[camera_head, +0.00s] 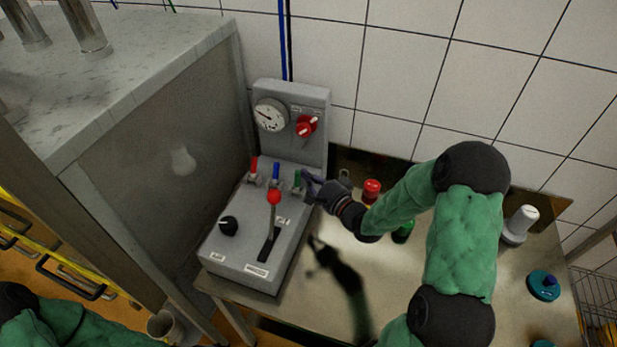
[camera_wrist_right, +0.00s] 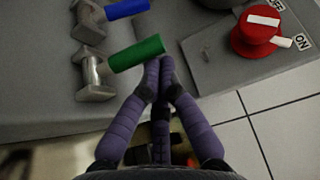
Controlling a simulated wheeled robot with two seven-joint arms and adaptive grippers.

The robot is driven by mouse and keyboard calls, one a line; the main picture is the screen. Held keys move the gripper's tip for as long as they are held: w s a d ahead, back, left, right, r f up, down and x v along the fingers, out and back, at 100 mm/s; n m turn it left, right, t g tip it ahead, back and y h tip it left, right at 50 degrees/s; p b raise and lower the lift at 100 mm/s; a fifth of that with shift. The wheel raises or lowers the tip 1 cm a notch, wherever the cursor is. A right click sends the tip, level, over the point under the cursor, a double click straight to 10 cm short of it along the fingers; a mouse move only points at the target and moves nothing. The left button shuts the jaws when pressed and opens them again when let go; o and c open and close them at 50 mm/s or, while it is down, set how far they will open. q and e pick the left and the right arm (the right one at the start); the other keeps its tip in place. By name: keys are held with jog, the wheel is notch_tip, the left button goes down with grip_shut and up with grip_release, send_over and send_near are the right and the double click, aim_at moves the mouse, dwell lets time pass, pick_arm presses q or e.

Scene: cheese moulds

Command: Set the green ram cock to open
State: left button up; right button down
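The green ram cock (camera_head: 298,179) stands on the grey control box, rightmost in a row beside the blue cock (camera_head: 276,172) and the red cock (camera_head: 253,166). In the right wrist view, the green handle (camera_wrist_right: 137,53) lies sideways from its metal valve body, nearly parallel to the blue handle (camera_wrist_right: 126,9). My right gripper (camera_head: 309,181) is at the green cock. In the wrist view its purple fingers (camera_wrist_right: 160,64) are together, tips at the handle's free end. I cannot tell whether they touch it. My left gripper is out of view; only my left arm shows.
The control box (camera_head: 225,261) also carries a red-knobbed lever (camera_head: 274,197), a black knob (camera_head: 228,226), a gauge (camera_head: 270,115) and a red rotary switch (camera_head: 306,125).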

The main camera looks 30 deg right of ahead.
aim_at(298, 176)
jog(key=shift+s+a+f+n+t+y+b, duration=0.15)
jog(key=shift+s+a+n+t+b, duration=0.15)
jog(key=shift+n+b, duration=0.55)
jog(key=shift+s+a+r+n+t+y+b, duration=0.15)
jog(key=shift+a+n+t+b, duration=0.25)
jog(key=shift+b, duration=0.8)
jog(key=shift+s+a+n+t+y+b, duration=0.3)
jog(key=shift+n+b, duration=0.4)
jog(key=shift+n, duration=0.15)
jog(key=shift+s+a+r, duration=0.1)
jog(key=shift+s, duration=0.05)
jog(key=shift+s+a, duration=0.1)
jog(key=shift+r, duration=0.1)
